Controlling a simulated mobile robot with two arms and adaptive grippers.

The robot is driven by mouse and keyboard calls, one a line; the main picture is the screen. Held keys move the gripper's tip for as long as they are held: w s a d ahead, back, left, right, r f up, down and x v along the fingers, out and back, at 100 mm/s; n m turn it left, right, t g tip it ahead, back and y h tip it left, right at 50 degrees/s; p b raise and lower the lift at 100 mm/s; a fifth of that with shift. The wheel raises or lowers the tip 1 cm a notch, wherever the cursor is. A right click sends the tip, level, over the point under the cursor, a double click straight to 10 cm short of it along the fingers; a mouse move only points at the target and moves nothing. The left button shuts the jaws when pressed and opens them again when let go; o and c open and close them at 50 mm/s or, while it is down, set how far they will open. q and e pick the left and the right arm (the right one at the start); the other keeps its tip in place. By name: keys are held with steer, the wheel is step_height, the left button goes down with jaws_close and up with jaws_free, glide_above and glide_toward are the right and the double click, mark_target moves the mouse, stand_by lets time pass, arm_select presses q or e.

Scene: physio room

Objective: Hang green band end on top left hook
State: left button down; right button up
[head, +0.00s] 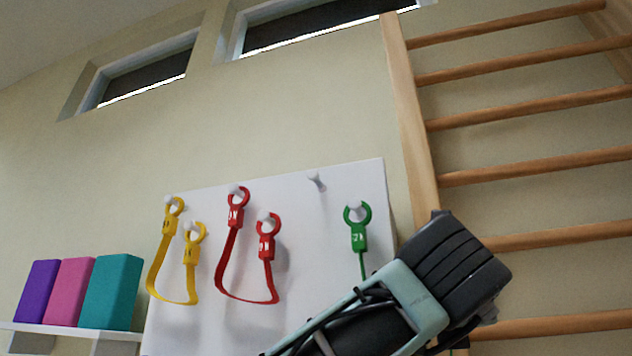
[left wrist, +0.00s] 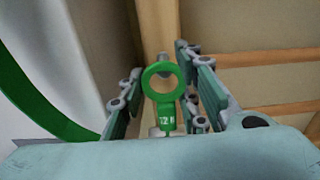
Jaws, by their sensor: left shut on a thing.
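The green band has one ring end (head: 359,228) hanging on a hook on the white board, with its strap running down behind my left arm in the head view. Its other ring end (left wrist: 168,113) is between the fingers of my left gripper (left wrist: 163,85), which is shut on it, ring pointing away from the palm. Part of the green strap curves along the left of the left wrist view. The empty top hook (head: 316,181) is up and left of the hung green end. In the head view my left gripper is right of the board, its fingertips largely hidden. My right gripper is not in view.
A yellow band (head: 190,255) and a red band (head: 229,245) each hang from two hooks on the board (head: 300,260). Wooden wall bars (head: 540,165) stand right of the board. Purple, pink and teal blocks (head: 110,290) stand on a shelf (head: 85,331) at left.

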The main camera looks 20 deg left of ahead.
arm_select(q)
steer(key=shift+w+f, duration=0.1)
steer(key=shift+w, duration=0.1)
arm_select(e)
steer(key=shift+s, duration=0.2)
arm_select(q)
steer(key=shift+w, duration=0.35)
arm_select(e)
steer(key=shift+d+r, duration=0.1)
arm_select(q)
steer(key=shift+w, duration=0.25)
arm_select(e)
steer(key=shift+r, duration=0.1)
arm_select(q)
steer(key=shift+w+p, duration=0.25)
steer(key=shift+p, duration=0.05)
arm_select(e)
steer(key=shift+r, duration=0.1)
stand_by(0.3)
arm_select(q)
steer(key=shift+w, duration=0.35)
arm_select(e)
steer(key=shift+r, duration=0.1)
arm_select(q)
steer(key=shift+w+p, duration=0.3)
steer(key=shift+w, duration=0.1)
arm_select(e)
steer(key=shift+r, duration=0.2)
